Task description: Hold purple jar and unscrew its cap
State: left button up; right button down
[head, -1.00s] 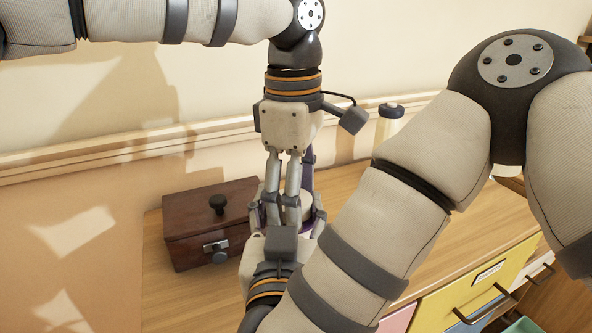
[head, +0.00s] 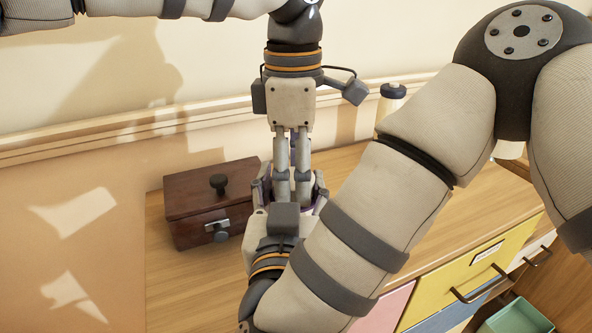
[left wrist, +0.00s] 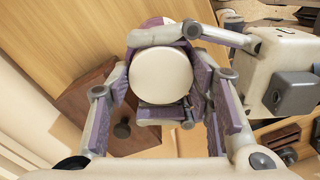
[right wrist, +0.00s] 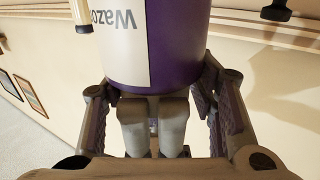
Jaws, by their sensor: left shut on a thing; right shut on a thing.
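The purple jar (right wrist: 180,45) fills the top of the right wrist view, with a white label (right wrist: 118,40) whose print reads upside down. Its round cream cap (left wrist: 160,78) faces the camera in the left wrist view. My left gripper (head: 292,202) comes down from above and is shut around the cap. My right gripper (head: 291,187) reaches in from the front and is shut around the jar body. The two grippers hide most of the jar in the head view. I cannot tell whether the cap has lifted from the jar.
A dark brown wooden box (head: 205,205) with a black knob and a latch stands left of the grippers. A cream bottle with a dark top (head: 392,98) stands behind my right arm. The wooden top (head: 410,235) is clear toward the right, above coloured drawers (head: 470,270).

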pick_arm(q)
jog(key=o, duration=1.3)
jog(key=shift+w+d+r, duration=0.1)
jog(key=shift+w+d, duration=0.05)
jog(key=shift+w, duration=0.15)
jog(key=shift+s, duration=0.1)
